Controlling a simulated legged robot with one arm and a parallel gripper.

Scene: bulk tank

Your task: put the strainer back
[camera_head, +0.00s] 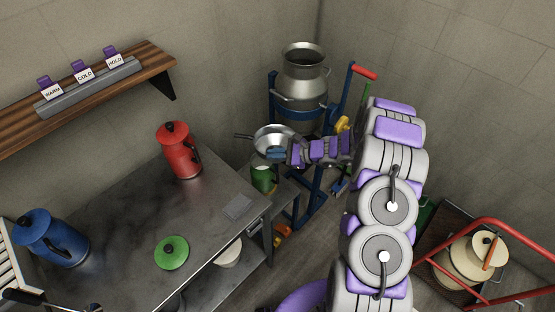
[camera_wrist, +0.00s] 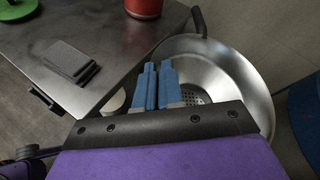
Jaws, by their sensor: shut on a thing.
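The strainer (camera_head: 270,136) is a shiny metal bowl with a dark side handle, beyond the table's far right corner. In the wrist view the strainer (camera_wrist: 240,75) shows a perforated bottom, with its handle pointing up in the picture. My gripper (camera_head: 274,153) reaches in from the right, at the strainer's near side. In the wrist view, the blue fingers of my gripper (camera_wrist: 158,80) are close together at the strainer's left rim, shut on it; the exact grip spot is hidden. A metal milk can (camera_head: 303,78) stands upright behind, with its mouth uncovered.
A green jug (camera_head: 264,178) stands close below the strainer. The metal table (camera_head: 125,200) bears a red jug (camera_head: 178,152), a blue jug (camera_head: 52,238) and a green lid (camera_head: 172,252). A blue cart frame (camera_head: 350,90) surrounds the can. A labelled wall shelf (camera_head: 150,62) is at upper left.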

